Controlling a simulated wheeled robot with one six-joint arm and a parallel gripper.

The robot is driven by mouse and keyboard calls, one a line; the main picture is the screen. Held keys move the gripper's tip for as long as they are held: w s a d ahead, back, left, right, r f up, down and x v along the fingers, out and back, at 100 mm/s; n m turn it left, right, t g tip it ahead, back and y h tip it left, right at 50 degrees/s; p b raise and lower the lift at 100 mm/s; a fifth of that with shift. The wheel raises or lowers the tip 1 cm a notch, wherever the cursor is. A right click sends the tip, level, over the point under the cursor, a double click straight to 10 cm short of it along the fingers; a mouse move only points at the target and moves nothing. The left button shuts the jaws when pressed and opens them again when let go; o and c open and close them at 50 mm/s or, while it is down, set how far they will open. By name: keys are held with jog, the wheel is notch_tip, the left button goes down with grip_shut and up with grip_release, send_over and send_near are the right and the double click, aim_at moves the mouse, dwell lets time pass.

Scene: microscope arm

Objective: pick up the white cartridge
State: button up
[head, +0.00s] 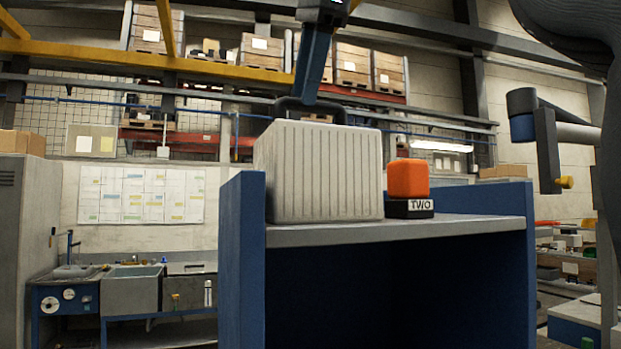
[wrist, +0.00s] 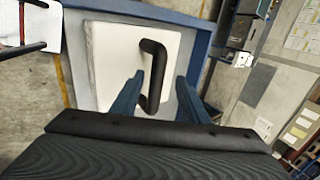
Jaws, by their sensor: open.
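The white cartridge (head: 325,172) is a large ribbed pale box with a black handle on top. It stands upright on the grey top of a blue-sided shelf. In the wrist view its white top (wrist: 112,62) and black handle (wrist: 157,72) show from above. My gripper (head: 304,100) is open, with its blue fingers pointing down at the handle. In the wrist view my gripper (wrist: 161,77) has one finger on each side of the handle, with gaps showing. In the head view the near finger overlaps the handle, and the other finger is hidden.
An orange block (head: 408,178) sits on a black base marked TWO (head: 411,208), just right of the cartridge. The blue shelf side (head: 243,262) rises left of it. The grey shelf top (head: 470,226) is clear further right.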

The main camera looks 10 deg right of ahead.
aim_at(306, 107)
jog(key=x, duration=0.3)
jog(key=shift+s+d+f, duration=0.15)
jog(key=shift+d, duration=0.15)
jog(key=shift+w+f+p, duration=0.3)
jog(key=shift+w+f, duration=0.1)
jog(key=shift+f, duration=0.2)
jog(key=shift+a, duration=0.1)
grip_shut()
jog(key=shift+r, duration=0.1)
dwell(0.5)
